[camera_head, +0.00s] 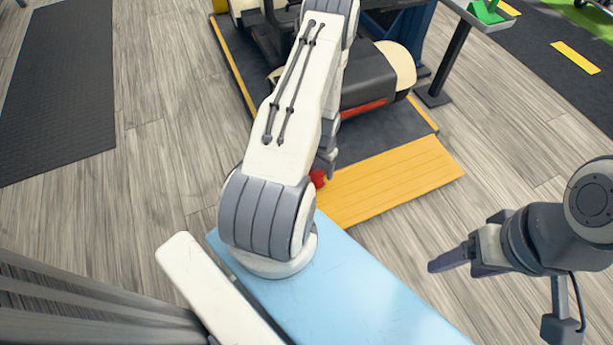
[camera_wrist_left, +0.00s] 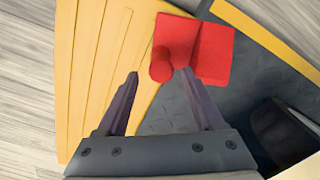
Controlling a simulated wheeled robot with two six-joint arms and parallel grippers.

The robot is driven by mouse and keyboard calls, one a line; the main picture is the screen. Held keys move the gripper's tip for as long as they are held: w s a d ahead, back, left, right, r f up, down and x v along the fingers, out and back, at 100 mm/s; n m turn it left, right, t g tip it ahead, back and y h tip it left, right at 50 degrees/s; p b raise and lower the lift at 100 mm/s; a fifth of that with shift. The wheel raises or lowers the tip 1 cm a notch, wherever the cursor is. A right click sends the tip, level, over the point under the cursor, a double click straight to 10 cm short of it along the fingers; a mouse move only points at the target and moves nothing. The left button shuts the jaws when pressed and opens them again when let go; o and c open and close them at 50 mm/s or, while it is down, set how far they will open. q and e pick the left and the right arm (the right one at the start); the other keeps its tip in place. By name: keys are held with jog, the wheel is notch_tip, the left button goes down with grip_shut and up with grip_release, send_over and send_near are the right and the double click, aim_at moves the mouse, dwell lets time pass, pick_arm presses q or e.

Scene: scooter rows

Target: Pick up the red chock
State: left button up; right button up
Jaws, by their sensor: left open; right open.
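The red chock (camera_wrist_left: 211,53) is large in the left wrist view, with a rounded knob (camera_wrist_left: 161,66) on its near left side. It lies at the border of the yellow ramp (camera_wrist_left: 92,60) and the dark mat. My left gripper (camera_wrist_left: 160,73) is open, its fingertips either side of the knob in the picture; I cannot tell whether they touch it. In the head view my left arm hides most of the chock, and only a red bit (camera_head: 318,179) shows. My right gripper (camera_head: 452,264) is open and empty over the floor at the right.
A cream and black scooter (camera_head: 375,75) stands on the dark mat behind the yellow ramp. A green object (camera_head: 486,11) sits on a stand at the upper right. A light blue surface (camera_head: 350,290) is at the front.

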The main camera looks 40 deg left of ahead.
pick_arm(q)
jog(key=shift+s+f+b, duration=0.15)
jog(key=shift+f+b, duration=1.15)
jog(key=shift+b, duration=0.4)
jog(key=shift+s+f+b, duration=0.15)
jog(key=shift+f+b, duration=1.15)
jog(key=shift+b, duration=0.4)
jog(key=shift+r, duration=0.1)
jog(key=shift+a, duration=0.1)
grip_shut()
